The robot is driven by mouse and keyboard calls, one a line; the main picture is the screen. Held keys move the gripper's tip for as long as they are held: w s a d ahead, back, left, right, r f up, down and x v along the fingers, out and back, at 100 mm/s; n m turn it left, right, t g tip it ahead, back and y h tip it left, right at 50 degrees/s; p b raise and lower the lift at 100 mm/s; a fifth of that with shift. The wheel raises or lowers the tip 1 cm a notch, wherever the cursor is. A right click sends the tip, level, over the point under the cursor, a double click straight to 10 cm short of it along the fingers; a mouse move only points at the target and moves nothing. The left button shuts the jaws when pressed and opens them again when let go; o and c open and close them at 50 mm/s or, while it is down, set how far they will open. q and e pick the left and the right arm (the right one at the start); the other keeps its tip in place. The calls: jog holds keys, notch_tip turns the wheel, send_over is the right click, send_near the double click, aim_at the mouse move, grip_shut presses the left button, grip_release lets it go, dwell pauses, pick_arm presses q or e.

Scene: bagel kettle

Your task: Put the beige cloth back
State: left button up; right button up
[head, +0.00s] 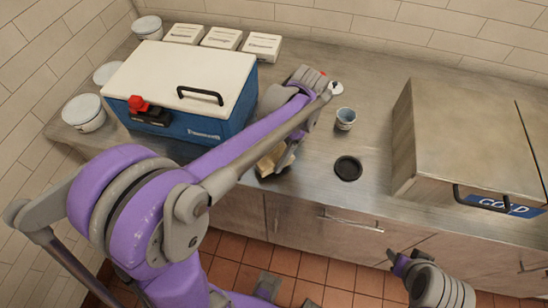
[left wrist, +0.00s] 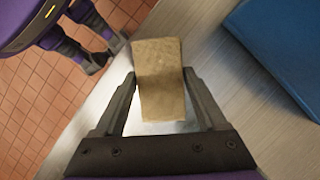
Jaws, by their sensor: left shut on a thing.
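The beige cloth (head: 268,163) is at the counter's front edge in the head view, partly hidden by my left arm. In the left wrist view the cloth (left wrist: 160,78) is a tan, roughly rectangular piece between the two fingers. My left gripper (head: 282,158) is shut on it, with the fingers (left wrist: 160,95) on either side of the cloth. Whether the cloth touches the counter is hard to tell. My right gripper (head: 404,262) is low at the right, in front of the cabinets, open and empty; it also shows in the left wrist view (left wrist: 100,55).
A blue cooler with a white lid (head: 185,80) stands left of the cloth. White tubs (head: 84,113) and boxes (head: 221,38) are around it. A small cup (head: 345,118) and a black round disc (head: 348,168) are to the right, then a metal COLD box (head: 465,140). Counter between is mostly clear.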

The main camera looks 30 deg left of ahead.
pick_arm(q)
jog(key=shift+f, duration=1.1)
jog(key=shift+f, duration=0.15)
jog(key=o, duration=1.2)
jog(key=shift+o, duration=0.2)
jog(key=v, duration=1.2)
jog(key=shift+p, duration=0.35)
